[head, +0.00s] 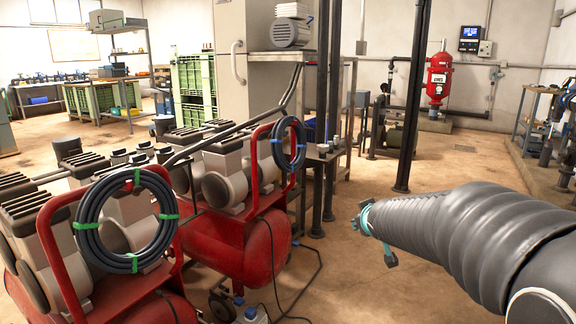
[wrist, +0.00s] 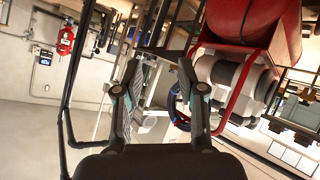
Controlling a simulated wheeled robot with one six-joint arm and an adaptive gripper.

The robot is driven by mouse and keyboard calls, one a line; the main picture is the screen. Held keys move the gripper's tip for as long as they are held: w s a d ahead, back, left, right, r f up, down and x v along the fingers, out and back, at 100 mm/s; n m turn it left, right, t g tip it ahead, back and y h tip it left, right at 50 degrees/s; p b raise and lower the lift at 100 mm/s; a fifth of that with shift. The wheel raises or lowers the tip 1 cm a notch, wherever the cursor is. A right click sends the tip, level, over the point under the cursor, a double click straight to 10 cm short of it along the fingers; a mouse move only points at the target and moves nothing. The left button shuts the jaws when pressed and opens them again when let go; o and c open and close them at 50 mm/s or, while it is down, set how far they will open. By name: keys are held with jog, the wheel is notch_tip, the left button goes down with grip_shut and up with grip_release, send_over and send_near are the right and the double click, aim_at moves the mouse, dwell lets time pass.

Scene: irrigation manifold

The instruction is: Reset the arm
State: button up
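My gripper (head: 374,236) is at the end of my dark, ribbed arm, which reaches in from the right of the head view. It is in the air over the bare floor, right of the red compressors. In the wrist view my gripper (wrist: 158,72) has its two fingers spread apart, with nothing held between them. The wrist picture is strongly tilted.
Red compressors (head: 240,245) with coiled hoses (head: 127,220) stand at the left; one also shows in the wrist view (wrist: 240,75). Dark posts (head: 411,100) stand mid-room. A red tank (head: 439,78) is at the back wall. Open floor (head: 350,285) lies below my gripper.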

jog(key=s+a+m+g+p, duration=0.1)
jog(key=s+a+m+g, duration=0.1)
jog(key=s, duration=1.5)
jog(key=s+a+m+g+y+p, duration=0.1)
jog(key=s+g, duration=0.3)
jog(key=s, duration=1.4)
jog(key=shift+a+f+m+p, duration=0.25)
jog(key=shift+a+m+p, duration=0.1)
jog(key=shift+m+p, duration=0.25)
